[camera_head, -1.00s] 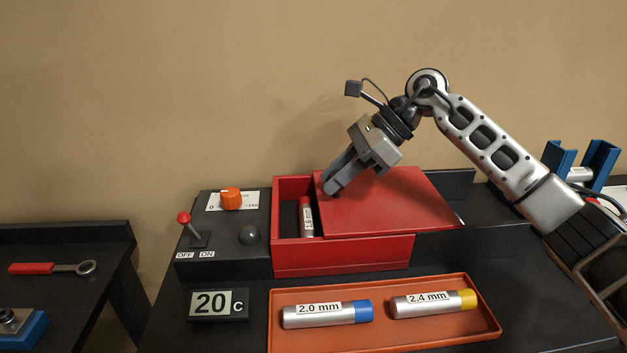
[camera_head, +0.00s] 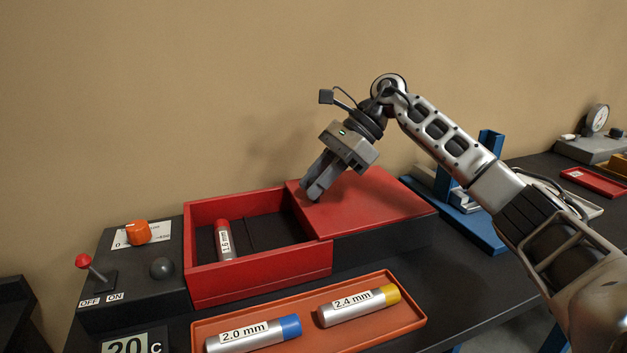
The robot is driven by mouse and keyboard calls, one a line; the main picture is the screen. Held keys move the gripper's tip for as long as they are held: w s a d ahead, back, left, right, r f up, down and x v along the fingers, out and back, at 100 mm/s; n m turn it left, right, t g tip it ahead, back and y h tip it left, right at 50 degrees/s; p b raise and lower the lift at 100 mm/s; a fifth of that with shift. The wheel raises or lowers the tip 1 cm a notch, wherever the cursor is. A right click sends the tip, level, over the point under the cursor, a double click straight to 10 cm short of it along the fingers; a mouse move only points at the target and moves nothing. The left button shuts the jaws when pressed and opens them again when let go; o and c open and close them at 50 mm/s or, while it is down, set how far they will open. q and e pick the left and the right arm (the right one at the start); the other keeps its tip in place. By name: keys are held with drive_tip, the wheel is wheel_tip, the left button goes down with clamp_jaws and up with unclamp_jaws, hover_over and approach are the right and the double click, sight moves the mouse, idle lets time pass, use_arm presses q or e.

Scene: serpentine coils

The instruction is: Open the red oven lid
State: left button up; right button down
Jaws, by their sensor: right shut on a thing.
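The red oven lid (camera_head: 368,208) is slid to the right, overhanging the right side of the red oven box (camera_head: 262,279). The box's left part is open, and a silver cylinder with a red cap labelled 1.6 mm (camera_head: 224,241) lies inside. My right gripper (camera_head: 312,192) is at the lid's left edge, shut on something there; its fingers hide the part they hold. My left gripper is not in view.
An orange tray (camera_head: 416,322) in front holds a 2.0 mm cylinder (camera_head: 250,333) and a 2.4 mm cylinder (camera_head: 358,304). A control box with a red lever (camera_head: 84,261) and orange knob (camera_head: 138,232) stands left. A blue fixture (camera_head: 490,145) stands at the right.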

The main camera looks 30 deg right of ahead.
drive_tip(key=c, duration=1.2)
unclamp_jaws()
drive_tip(key=shift+d+r, duration=0.1)
drive_tip(key=p+v, duration=0.1)
drive_tip(key=v, duration=1.4)
drive_tip(key=shift+s+d+r, duration=0.1)
drive_tip(key=shift+d+r, duration=0.15)
drive_tip(key=shift+r, duration=0.05)
drive_tip(key=shift+f, duration=0.1)
